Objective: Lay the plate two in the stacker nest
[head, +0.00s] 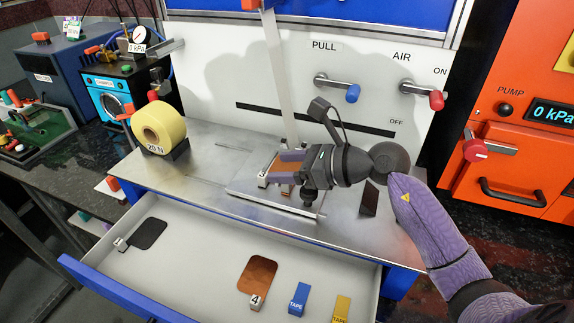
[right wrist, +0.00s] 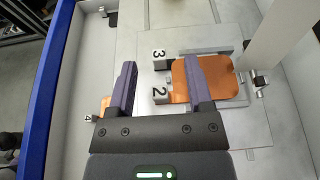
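My right gripper (head: 284,168) is over the stacker nest (head: 245,190) on the metal bench. In the right wrist view its two purple fingers (right wrist: 160,70) are apart. The white tag of plate two (right wrist: 160,95) shows between them, not visibly touched. An orange copper sheet (right wrist: 219,92) lies on the nest beside the tags, partly under the right finger. The tag marked 3 (right wrist: 159,58) sits just above tag 2. I cannot tell which sheet belongs to which tag. My left gripper is not in view.
The open drawer (head: 190,258) holds a black sheet (head: 149,233), a copper plate tagged 4 (head: 258,274), and blue (head: 299,298) and yellow (head: 341,308) tape pieces. A yellow roll (head: 158,125) stands left on the bench. A metal upright (head: 279,75) rises behind the nest.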

